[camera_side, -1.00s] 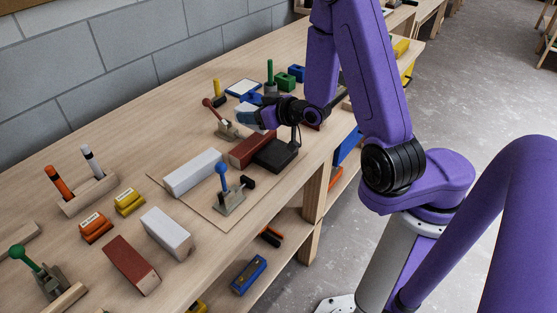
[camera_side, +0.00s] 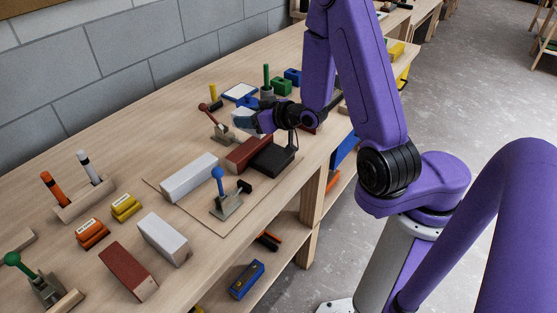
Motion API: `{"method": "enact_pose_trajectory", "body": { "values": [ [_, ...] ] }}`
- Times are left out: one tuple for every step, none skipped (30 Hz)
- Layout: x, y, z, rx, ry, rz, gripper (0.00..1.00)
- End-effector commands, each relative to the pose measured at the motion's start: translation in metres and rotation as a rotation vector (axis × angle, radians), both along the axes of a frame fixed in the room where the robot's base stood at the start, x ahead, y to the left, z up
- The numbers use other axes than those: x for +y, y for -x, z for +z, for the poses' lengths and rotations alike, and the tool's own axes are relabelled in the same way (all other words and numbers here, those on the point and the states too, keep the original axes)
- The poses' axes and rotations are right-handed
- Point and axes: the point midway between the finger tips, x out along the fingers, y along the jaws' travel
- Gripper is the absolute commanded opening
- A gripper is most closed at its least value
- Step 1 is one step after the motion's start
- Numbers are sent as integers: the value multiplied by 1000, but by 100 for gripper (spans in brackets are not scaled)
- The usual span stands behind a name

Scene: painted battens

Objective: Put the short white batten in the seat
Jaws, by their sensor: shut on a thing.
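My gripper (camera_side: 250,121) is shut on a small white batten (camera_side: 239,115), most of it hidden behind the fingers. It is at the far end of the thin work board (camera_side: 218,226), just beyond a red batten (camera_side: 247,154). The seat cannot be made out clearly; my gripper covers the area past the red batten. I cannot tell whether the held batten touches the board.
Loose white (camera_side: 164,239) and red (camera_side: 128,272) battens lie at the front left.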

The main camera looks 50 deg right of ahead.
Motion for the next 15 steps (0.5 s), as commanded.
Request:
{"method": "enact_pose_trajectory", "body": {
  "values": [
    [-5, 0, 0, -1, 1, -5, 20],
    [-9, 1, 0, -1, 1, -5, 20],
    [-15, 2, 0, 0, 2, -8, 20],
    [-21, 3, 0, 0, 2, -8, 20],
    [-27, 5, 0, 0, 3, -11, 20],
    [-37, 7, 0, 1, 4, -11, 20],
    [-44, 9, 0, 1, 4, -12, 20],
    [-52, 11, -1, 1, 4, -12, 20],
    [-62, 15, -1, 1, 5, -13, 20],
    [-70, 18, -1, 1, 5, -13, 20],
    [-77, 21, -1, 1, 5, -13, 20],
    [-85, 25, -1, 1, 4, -12, 20],
    [-91, 29, -1, 1, 5, -11, 20],
    [-97, 32, -1, 0, 4, -10, 20],
    [-104, 36, -1, 0, 4, -9, 20]
  ]
}}
